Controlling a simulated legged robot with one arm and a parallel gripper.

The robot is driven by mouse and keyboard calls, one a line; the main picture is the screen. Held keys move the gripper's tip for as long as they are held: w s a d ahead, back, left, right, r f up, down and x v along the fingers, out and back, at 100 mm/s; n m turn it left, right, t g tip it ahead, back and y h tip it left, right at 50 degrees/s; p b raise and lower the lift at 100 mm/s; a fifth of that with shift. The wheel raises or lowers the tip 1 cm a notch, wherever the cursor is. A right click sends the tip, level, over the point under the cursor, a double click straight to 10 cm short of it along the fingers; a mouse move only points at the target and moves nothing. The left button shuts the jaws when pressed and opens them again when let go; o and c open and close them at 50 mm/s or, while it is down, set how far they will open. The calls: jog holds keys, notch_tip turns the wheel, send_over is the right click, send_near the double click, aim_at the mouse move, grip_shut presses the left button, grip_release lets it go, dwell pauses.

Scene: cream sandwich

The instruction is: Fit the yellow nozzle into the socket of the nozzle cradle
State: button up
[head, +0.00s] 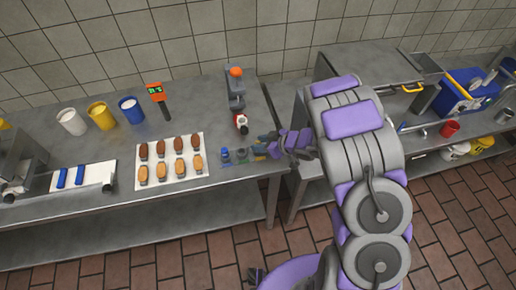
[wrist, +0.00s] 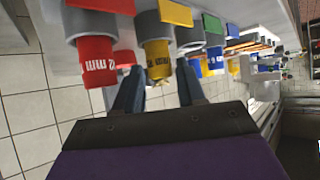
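In the wrist view, a yellow nozzle (wrist: 158,54) with dark lettering sits between the two fingers of my gripper (wrist: 160,76). The fingers stand apart, with gaps visible on both sides of the nozzle; I see no clear contact. A grey socket-like cylinder (wrist: 188,38) shows just right of the nozzle, below the coloured tags. A yellow tag (wrist: 175,12) is above it. In the head view, my gripper (head: 265,146) is at the right end of the small row that appears to be the nozzle cradle (head: 230,161). The fingers partly hide that end, and the seating is unclear.
A red nozzle (wrist: 93,60) is close left of my gripper in the wrist view. In the head view, a white tray of pastries (head: 168,182) lies left of the cradle. A dispenser with an orange knob (head: 236,90) stands behind the cradle. The table edge is close in front.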

aim_at(258, 142)
jog(key=shift+x, duration=0.9)
grip_shut()
jog(key=shift+r, duration=0.2)
notch_tip(258, 142, up, 4)
jog(key=p, duration=0.4)
jog(key=shift+f, duration=0.15)
jog(key=s+d+r+p, duration=0.1)
jog(key=s+d, duration=0.1)
jog(key=s, duration=0.8)
jog(key=shift+s+d, duration=0.15)
jog(key=shift+s, duration=0.25)
jog(key=shift+s+p, duration=0.1)
jog(key=shift+p, duration=0.55)
